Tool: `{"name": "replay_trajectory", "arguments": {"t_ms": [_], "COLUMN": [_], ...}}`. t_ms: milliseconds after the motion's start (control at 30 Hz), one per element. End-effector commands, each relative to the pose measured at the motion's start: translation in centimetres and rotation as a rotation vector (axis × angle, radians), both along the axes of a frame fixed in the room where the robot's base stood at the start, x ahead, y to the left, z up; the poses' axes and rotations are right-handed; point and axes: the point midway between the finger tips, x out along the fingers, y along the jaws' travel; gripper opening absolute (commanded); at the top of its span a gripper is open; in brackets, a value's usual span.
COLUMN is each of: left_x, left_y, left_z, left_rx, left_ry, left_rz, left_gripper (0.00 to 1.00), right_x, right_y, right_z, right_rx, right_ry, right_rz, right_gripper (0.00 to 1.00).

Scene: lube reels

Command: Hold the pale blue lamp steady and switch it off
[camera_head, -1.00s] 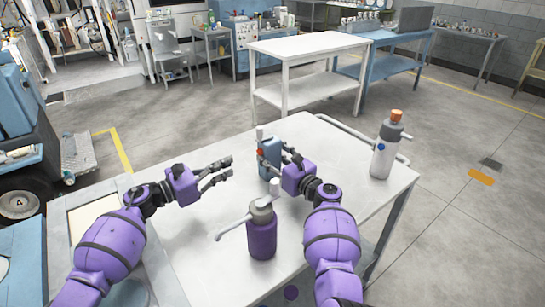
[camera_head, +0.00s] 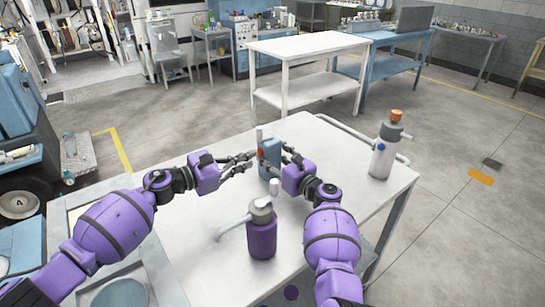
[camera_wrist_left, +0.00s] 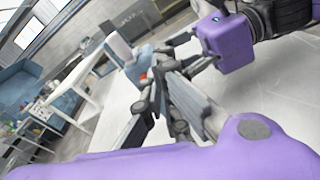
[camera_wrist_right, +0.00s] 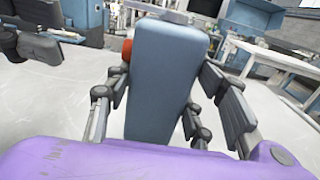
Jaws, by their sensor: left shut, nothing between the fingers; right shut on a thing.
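The pale blue lamp (camera_head: 270,152) stands upright on the white table, a red part (camera_head: 261,153) on its left side. It fills the middle of the right wrist view (camera_wrist_right: 165,80), where the red part (camera_wrist_right: 126,50) shows at its left edge. My right gripper (camera_head: 279,158) is shut on the lamp, one finger on each side. My left gripper (camera_head: 250,160) is shut and empty, its fingertips close beside the red part. I cannot tell whether they touch. The left wrist view also shows the lamp (camera_wrist_left: 135,68) just past the left fingers, with the red part (camera_wrist_left: 147,80).
A purple pump bottle (camera_head: 262,236) with a grey top and white spout stands on the table (camera_head: 330,150), nearer me between my arms.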

Motion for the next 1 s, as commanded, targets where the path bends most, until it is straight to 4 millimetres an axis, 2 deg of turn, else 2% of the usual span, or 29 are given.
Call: {"name": "replay_trajectory", "arguments": {"t_ms": [100, 267, 367, 600, 800, 900, 1000], "left_x": [0.0, -0.2, -0.5, -1.6, -1.2, -0.9, -0.4], "left_y": [-1.1, -0.9, 0.3, 4.3, 7.1, 7.5, 7.0], "left_z": [-0.4, -1.8, -2.9, -5.3, -4.9, -4.8, -4.7], "left_rx": [0.055, 0.116, 0.158, 0.248, 0.280, 0.289, 0.292], "left_ry": [-0.045, -0.080, -0.091, -0.096, -0.111, -0.119, -0.123], "left_rz": [0.084, 0.231, 0.339, 0.590, 0.731, 0.755, 0.757], "left_gripper": [0.00, 0.00, 0.00, 0.00, 0.00, 0.00, 0.00], "right_x": [0.0, 0.0, 0.0, 0.0, 0.0, 0.0, 0.0], "right_y": [0.0, 0.0, 0.0, 0.0, 0.0, 0.0, 0.0], "right_z": [-0.1, -0.1, -0.1, -0.1, -0.1, -0.1, -0.1], "right_rx": [0.000, 0.000, 0.000, 0.000, 0.000, 0.000, 0.000], "right_ry": [0.001, 0.001, 0.001, 0.001, 0.001, 0.001, 0.001], "right_rz": [0.000, -0.001, -0.001, 0.000, 0.000, 0.000, 0.000], "right_gripper": [0.10, 0.10, 0.10, 0.10, 0.10, 0.10, 0.10]}}
